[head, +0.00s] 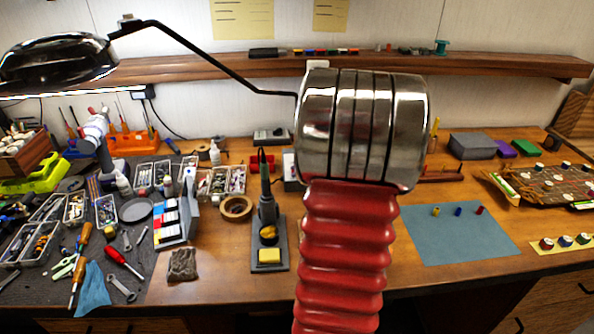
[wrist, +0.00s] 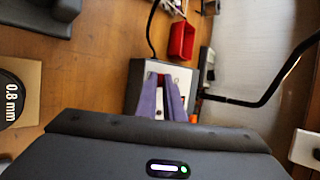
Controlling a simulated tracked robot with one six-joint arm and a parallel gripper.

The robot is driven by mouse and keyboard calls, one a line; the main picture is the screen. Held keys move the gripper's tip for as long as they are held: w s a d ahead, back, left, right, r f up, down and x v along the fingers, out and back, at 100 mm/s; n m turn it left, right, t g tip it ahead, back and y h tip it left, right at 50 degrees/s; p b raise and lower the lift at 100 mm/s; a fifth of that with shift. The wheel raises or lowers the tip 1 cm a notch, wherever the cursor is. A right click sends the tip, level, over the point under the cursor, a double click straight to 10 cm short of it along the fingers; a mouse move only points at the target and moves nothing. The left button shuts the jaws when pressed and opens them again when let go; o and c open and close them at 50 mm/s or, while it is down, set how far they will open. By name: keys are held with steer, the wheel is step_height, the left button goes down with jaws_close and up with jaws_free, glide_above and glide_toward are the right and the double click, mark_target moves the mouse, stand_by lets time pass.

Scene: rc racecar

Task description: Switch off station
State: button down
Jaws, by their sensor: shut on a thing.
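My gripper (wrist: 161,80) has two purple fingers reaching onto the panel. They are shut on a small part at the front of the station. Between them a white patch and a bit of red show, but the fingers hide most of the part, and its switch position cannot be read. In the head view only the station's left edge (head: 290,172) shows; the rest, and my gripper, are hidden.
A soldering iron stand (head: 268,253) and a tape roll (head: 235,208) stand in front and to the left. A red bin (wrist: 183,40) is beside the station. A black lamp arm (wrist: 265,99) crosses nearby. The blue mat (head: 450,240) is mostly clear.

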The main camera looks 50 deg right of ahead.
steer(key=shift+s+a+f, duration=0.1)
steer(key=shift+a+f, duration=0.05)
stand_by(0.5)
steer(key=c, duration=2.2)
jaws_free()
steer(key=shift+o, duration=0.2)
steer(key=shift+s+a+r, duration=0.1)
steer(key=shift+s+r, duration=0.4)
steer(key=shift+r, duration=0.05)
steer(key=v, duration=1.2)
steer(key=shift+s+a, duration=0.25)
steer(key=shift+w, duration=0.1)
